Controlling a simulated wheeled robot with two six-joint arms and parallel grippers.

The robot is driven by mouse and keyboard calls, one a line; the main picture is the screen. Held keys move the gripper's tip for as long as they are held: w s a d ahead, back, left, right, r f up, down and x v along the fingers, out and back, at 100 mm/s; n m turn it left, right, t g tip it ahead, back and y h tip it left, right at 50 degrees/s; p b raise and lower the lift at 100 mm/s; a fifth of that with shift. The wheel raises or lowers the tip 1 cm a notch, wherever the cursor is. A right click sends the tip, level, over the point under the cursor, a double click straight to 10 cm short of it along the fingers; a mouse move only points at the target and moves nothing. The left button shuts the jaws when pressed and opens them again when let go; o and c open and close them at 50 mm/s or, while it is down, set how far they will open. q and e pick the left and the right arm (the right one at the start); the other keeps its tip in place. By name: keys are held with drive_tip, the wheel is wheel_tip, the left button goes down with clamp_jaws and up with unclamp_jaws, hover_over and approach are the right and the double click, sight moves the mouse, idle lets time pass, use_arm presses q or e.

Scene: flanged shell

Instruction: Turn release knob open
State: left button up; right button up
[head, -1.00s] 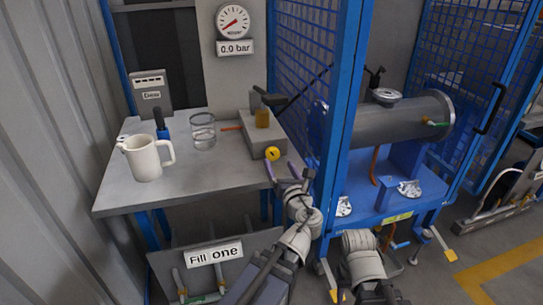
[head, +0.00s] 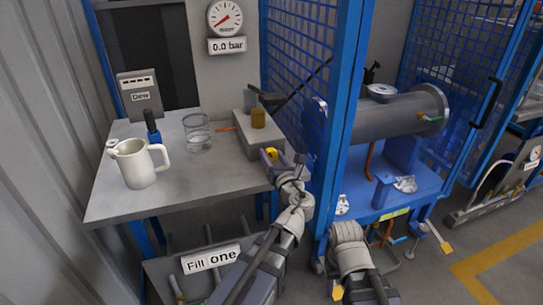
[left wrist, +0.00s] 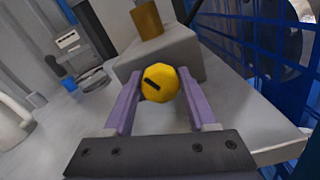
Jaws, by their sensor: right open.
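The yellow release knob (head: 271,154) sits on the front of a grey box (head: 247,132) on the bench. In the left wrist view the knob (left wrist: 160,82) faces me, with a short dark slot mark slanting across it. My left gripper (head: 283,159) is at the knob. Its purple fingers (left wrist: 160,85) stand on either side of the knob, which fills the space between their tips.
A white jug (head: 139,165), a glass beaker (head: 197,134) and a box labelled Dew (head: 141,95) stand on the grey bench (head: 120,205). A gauge (head: 225,17) above reads 0.0 bar. A blue post (head: 345,110) and mesh separate the bench from a grey flanged cylinder (head: 395,115).

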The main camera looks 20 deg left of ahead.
use_arm(q)
clamp_jaws()
drive_tip(key=shift+n, duration=0.3)
drive_tip(key=n, duration=0.5)
drive_tip(key=shift+n, duration=0.4)
drive_tip(key=n, duration=0.5)
drive_tip(key=shift+s+a+n, duration=0.1)
drive_tip(key=shift+n, duration=0.2)
idle(0.3)
drive_tip(key=shift+o, duration=2.3)
unclamp_jaws()
